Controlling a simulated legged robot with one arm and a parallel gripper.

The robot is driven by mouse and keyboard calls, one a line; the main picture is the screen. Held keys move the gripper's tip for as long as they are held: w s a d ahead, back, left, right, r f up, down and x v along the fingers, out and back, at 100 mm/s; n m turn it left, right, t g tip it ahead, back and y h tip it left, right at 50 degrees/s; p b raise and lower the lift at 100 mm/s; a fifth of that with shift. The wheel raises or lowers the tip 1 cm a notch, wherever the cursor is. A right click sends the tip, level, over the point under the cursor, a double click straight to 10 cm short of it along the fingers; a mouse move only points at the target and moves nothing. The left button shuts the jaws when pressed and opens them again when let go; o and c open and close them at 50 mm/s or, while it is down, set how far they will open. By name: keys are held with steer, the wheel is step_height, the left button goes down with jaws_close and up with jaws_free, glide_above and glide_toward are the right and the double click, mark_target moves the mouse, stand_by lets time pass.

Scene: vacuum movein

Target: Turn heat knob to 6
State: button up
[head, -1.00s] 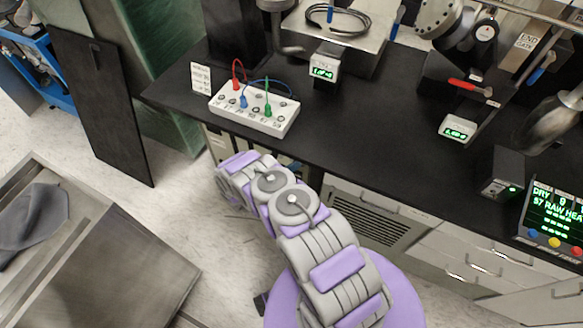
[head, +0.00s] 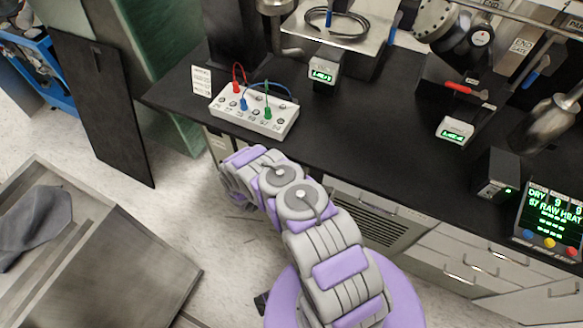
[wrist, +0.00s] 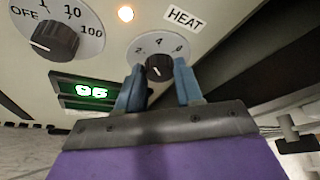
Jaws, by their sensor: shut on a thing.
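The heat knob (wrist: 157,67) is a dark round knob on a grey dial under the HEAT label, at the top middle of the wrist view. The dial shows 2, 4 and what looks like 6 around its upper edge. My gripper (wrist: 159,74) has its two blue-grey fingers on either side of the knob and is shut on it. The left finger covers part of the dial. I cannot tell exactly which number the knob's mark points to. In the head view my gripper and the knob are hidden below the counter edge.
Left of the heat dial are another knob (wrist: 53,40) marked OFF, 1, 10, 100, a lit indicator (wrist: 126,14) and a green display (wrist: 92,91). In the head view, the black counter (head: 350,135) carries a white terminal box (head: 253,112) with cables.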

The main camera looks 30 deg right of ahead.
steer(key=m+t+y, duration=0.1)
steer(key=m+t, duration=0.1)
steer(key=m, duration=0.1)
steer(key=m+t+y+b, duration=0.1)
steer(key=m+y, duration=0.1)
steer(key=m, duration=0.1)
steer(key=s+m+t+y, duration=0.1)
steer(key=m+t, duration=0.1)
steer(key=m, duration=0.2)
steer(key=shift+d+f+t+b, duration=0.2)
steer(key=shift+d+t+b, duration=0.05)
steer(key=shift+t+b, duration=0.1)
stand_by(0.6)
steer(key=o, duration=1)
steer(key=shift+d+r, duration=0.1)
steer(key=shift+o, duration=0.2)
